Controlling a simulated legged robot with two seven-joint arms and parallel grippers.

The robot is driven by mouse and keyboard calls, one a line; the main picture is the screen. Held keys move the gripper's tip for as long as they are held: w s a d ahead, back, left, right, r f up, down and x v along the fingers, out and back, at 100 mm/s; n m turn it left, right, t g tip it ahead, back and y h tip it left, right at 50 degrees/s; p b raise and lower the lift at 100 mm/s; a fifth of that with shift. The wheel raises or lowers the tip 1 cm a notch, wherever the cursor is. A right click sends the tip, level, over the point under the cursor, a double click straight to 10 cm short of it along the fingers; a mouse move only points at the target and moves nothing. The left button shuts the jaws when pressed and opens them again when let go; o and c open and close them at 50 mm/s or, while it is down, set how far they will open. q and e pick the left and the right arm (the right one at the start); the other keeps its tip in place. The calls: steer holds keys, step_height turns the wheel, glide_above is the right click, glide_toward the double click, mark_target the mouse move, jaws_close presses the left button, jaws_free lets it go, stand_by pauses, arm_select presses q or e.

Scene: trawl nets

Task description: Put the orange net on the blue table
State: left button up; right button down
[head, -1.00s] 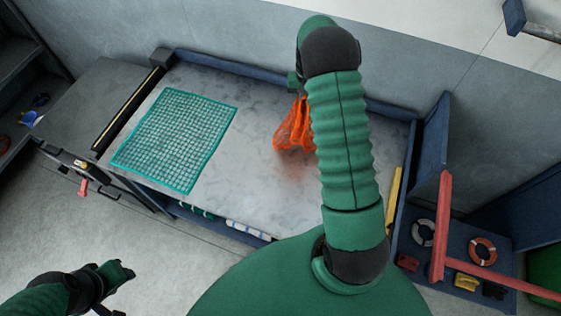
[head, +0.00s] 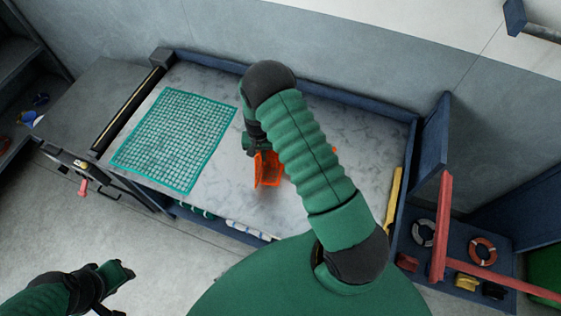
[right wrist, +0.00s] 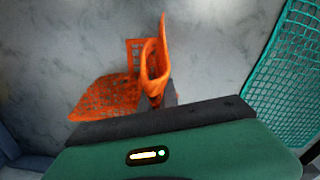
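The orange net (head: 268,170) hangs from my right gripper (head: 252,143) over the middle of the grey top of the blue-rimmed table (head: 340,95). In the right wrist view, the orange net (right wrist: 108,97) is bunched at the fingers of my right gripper (right wrist: 168,94), with one loop standing up and a mesh flap spread to the left. The gripper appears shut on it; my arm hides part of the net in the head view. I cannot tell whether its lower edge touches the tabletop. My left gripper (head: 124,270) is away at lower left, too small to read.
A teal net (head: 175,138) lies flat on the table's left part, left of the orange net. A yellow bar (head: 393,195) lies along the right edge. A blue stand with life rings (head: 482,250) and a red post (head: 440,220) are at right. The tabletop's right part looks clear.

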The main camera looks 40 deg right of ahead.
steer(key=a+f, duration=0.2)
steer(key=a, duration=0.1)
steer(key=a+f, duration=0.3)
steer(key=w+a+f, duration=0.1)
steer(key=a+f, duration=0.2)
steer(key=shift+w+a+f, duration=0.1)
steer(key=shift+a+f, duration=0.1)
steer(key=shift+f, duration=0.05)
steer(key=c, duration=1.2)
jaws_free()
steer(key=a+r+p, duration=0.4)
steer(key=r+p, duration=0.2)
steer(key=r, duration=0.4)
steer(key=shift+w, duration=0.2)
steer(key=shift+c, duration=0.4)
